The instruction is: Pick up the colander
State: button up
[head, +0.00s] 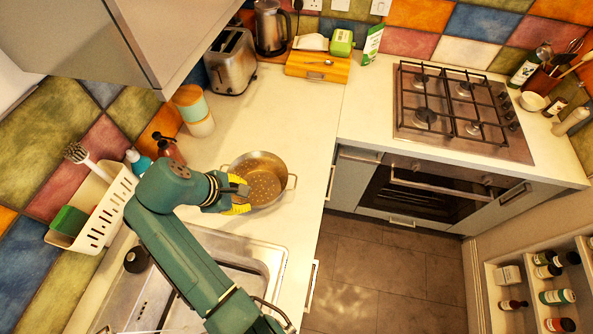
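The colander (265,180) is a round metal bowl with holes and two side handles. It stands upright on the white counter (305,120), just beyond the sink, near the counter's front edge. My gripper (240,202), dark with yellow fingers, is at the colander's near left rim and overlaps it in the picture. The fingers are small and partly hidden by my wrist, so I cannot tell whether they are open or shut, or whether they touch the rim. The colander's near left side is partly covered by my gripper.
The sink (262,262) lies nearer. A white dish rack (103,212), soap bottles (168,148) and a canister (190,105) stand to the left. A toaster (231,62), kettle (270,28) and wooden box (318,68) are behind. The counter between colander and toaster is clear.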

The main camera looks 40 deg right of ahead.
jog(key=w+f+b, duration=0.1)
jog(key=f, duration=0.1)
jog(key=b, duration=0.2)
send_near(263, 204)
jog(key=x, duration=0.6)
jog(key=shift+w+d, duration=0.25)
jog(key=shift+w, duration=0.1)
jog(key=x, duration=0.5)
jog(key=shift+s+a+f+b, duration=0.1)
jog(key=shift+a+f+b, duration=0.1)
jog(key=shift+a+b, duration=0.1)
grip_shut()
